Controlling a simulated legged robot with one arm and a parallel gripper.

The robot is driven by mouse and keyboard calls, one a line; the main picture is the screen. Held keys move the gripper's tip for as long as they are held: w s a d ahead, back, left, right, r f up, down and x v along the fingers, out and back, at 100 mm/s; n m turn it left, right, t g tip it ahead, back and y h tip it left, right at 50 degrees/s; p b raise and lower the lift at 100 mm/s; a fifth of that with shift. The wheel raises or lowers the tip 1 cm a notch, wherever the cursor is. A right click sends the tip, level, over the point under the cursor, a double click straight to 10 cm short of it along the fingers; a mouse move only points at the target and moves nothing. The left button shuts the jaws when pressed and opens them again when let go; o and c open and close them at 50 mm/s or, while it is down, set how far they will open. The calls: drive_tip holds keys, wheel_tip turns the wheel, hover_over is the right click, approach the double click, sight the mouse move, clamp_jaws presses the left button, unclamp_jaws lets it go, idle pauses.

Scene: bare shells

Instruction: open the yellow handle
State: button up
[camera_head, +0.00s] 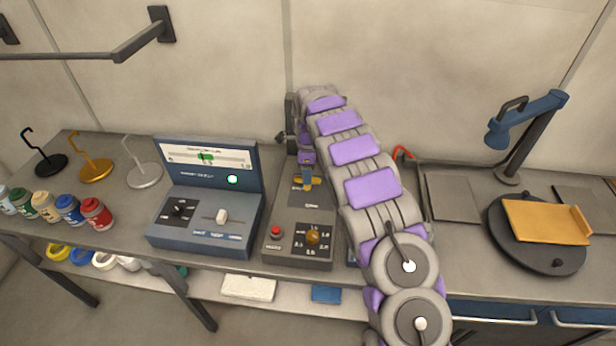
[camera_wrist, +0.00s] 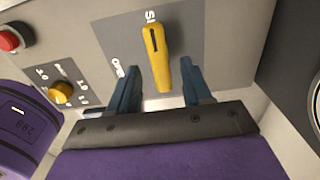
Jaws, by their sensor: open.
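The yellow handle (camera_wrist: 158,62) is an elongated lever on a grey panel, with lettering at its upper end and beside its lower end. In the wrist view it lies lengthwise, its lower end between my gripper's two blue fingers. My gripper (camera_wrist: 160,92) is open, with a finger on each side of the handle and a gap visible on both sides. In the head view my arm reaches over the bench to the grey control box (camera_head: 297,246), and the yellow handle (camera_head: 314,181) shows small beneath my gripper (camera_head: 307,176). My arm and gripper partly cover it there.
A red button (camera_head: 277,232) and a yellow-brown knob (camera_head: 313,237) sit on the box's front. A blue meter console (camera_head: 208,200) stands close on the left. A blue lamp (camera_head: 528,115) and a round turntable (camera_head: 505,235) with a yellow plate are at right.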

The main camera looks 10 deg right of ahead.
drive_tip(key=shift+f, duration=1)
clamp_jaws()
